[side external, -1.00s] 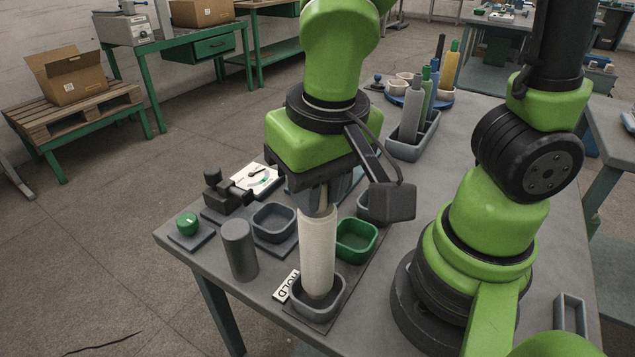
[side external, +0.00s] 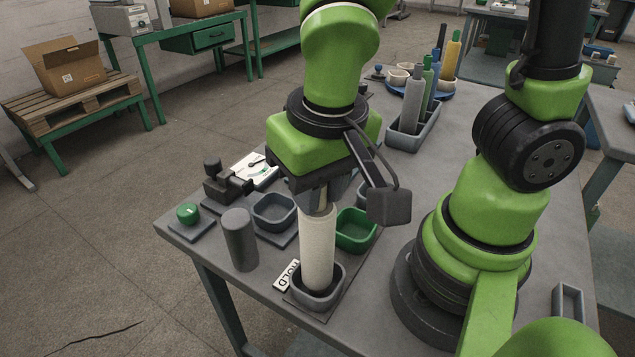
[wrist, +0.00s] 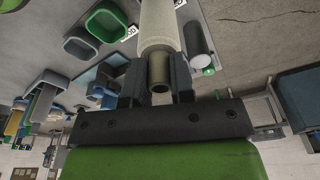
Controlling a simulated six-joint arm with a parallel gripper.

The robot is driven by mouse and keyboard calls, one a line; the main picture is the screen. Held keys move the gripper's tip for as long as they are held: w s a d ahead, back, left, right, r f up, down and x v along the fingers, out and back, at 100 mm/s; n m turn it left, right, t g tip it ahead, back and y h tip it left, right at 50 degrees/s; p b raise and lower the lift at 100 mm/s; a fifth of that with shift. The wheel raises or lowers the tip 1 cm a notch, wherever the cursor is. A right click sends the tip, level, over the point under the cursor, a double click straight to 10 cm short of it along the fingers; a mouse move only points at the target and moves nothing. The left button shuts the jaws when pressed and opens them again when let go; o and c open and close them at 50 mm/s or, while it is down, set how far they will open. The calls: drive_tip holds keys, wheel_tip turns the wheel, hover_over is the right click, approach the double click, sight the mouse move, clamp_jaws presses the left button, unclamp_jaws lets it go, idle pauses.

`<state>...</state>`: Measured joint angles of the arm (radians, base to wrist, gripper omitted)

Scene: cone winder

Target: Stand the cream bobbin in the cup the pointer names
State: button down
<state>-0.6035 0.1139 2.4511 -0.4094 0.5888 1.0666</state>
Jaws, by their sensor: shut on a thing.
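The cream bobbin (side external: 318,246) is upright, with its lower end inside the rim of the grey cup (side external: 338,291) at the table's front, beside a HOLD plate (side external: 287,276). Whether its base rests on the cup floor is hidden. My gripper (side external: 318,194) is shut on the bobbin's narrow top. The wrist view shows the bobbin (wrist: 160,28) and its tube between my fingers (wrist: 160,83). The white pointer dial (side external: 257,170) stands behind the cups; its reading is too small to tell. A green cup (side external: 357,236) and a blue-grey cup (side external: 274,213) are near the bobbin.
A dark grey cylinder (side external: 240,240) stands close left of the bobbin. A green button (side external: 188,213) is at the left table corner. A grey tray (side external: 412,136) of several bobbins and a blue round tray (side external: 438,92) are farther back. My arm partly hides the cups behind it.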

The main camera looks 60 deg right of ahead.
drive_tip(key=shift+f, duration=0.15)
drive_tip(key=shift+f, duration=0.35)
drive_tip(key=c, duration=0.9)
unclamp_jaws()
wheel_tip(320, 180, up, 10)
drive_tip(key=s, duration=0.1)
drive_tip(key=shift+s+a, duration=0.2)
drive_tip(key=shift+a, duration=0.1)
drive_tip(key=shift+f, duration=0.1)
